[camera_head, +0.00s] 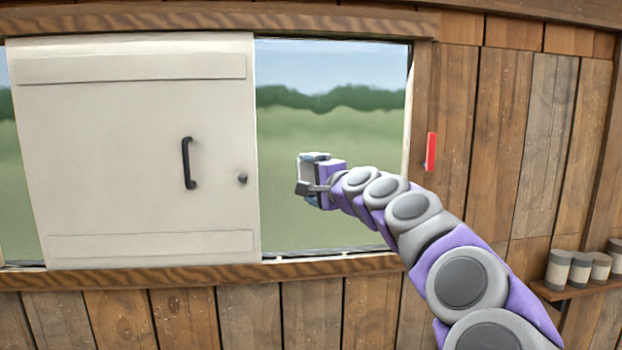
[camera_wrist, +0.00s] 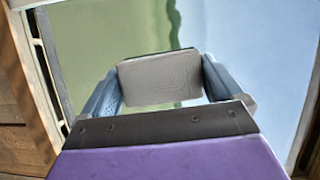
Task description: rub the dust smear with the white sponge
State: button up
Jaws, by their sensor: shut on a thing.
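My gripper (camera_head: 308,180) is in front of the window pane (camera_head: 330,130), to the right of the white panel. In the wrist view its two blue-grey fingers press on the sides of a pale grey-white block, the white sponge (camera_wrist: 158,80). The sponge is held across the fingertips, with the pane behind it. In the head view the sponge is small and mostly hidden by the fingers. I cannot tell whether it touches the pane. I cannot make out the dust smear in either view.
A white panel (camera_head: 120,150) with a black handle (camera_head: 188,163) and a small dark knob (camera_head: 242,179) covers the window's left part. A red bar (camera_head: 431,152) is on the plank wall. Several cans (camera_head: 558,270) stand on a shelf at the lower right.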

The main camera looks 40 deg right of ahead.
jog(key=shift+w, duration=0.1)
jog(key=shift+s+a+r, duration=0.1)
jog(key=shift+s+a, duration=0.1)
jog(key=shift+s, duration=0.3)
jog(key=shift+s+a, duration=0.2)
jog(key=shift+s, duration=0.25)
jog(key=shift+s+a, duration=0.4)
jog(key=shift+s, duration=0.05)
jog(key=shift+w, duration=0.1)
